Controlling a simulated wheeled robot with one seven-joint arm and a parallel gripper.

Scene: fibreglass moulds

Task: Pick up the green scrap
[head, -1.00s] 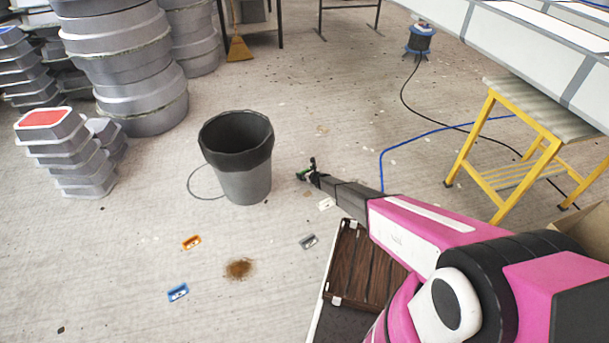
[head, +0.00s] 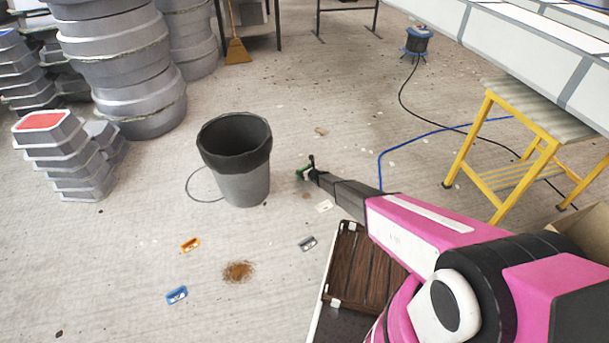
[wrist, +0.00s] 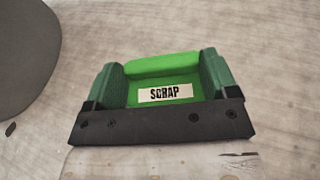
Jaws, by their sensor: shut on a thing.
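The green scrap (wrist: 163,91) is a small green piece with a white label reading SCRAP, seen close up in the wrist view. My gripper (wrist: 160,82) is shut on it, with a finger at its left and right sides. In the head view my gripper (head: 305,172) is at the end of my outstretched arm, low near the floor, just right of the bucket.
A grey bucket with a black rim (head: 240,180) stands left of my gripper. An orange scrap (head: 190,244), a blue scrap (head: 177,294) and a grey scrap (head: 308,243) lie on the floor near a brown spill (head: 238,271). A yellow trestle (head: 500,150) stands right. Stacked moulds (head: 65,160) stand left.

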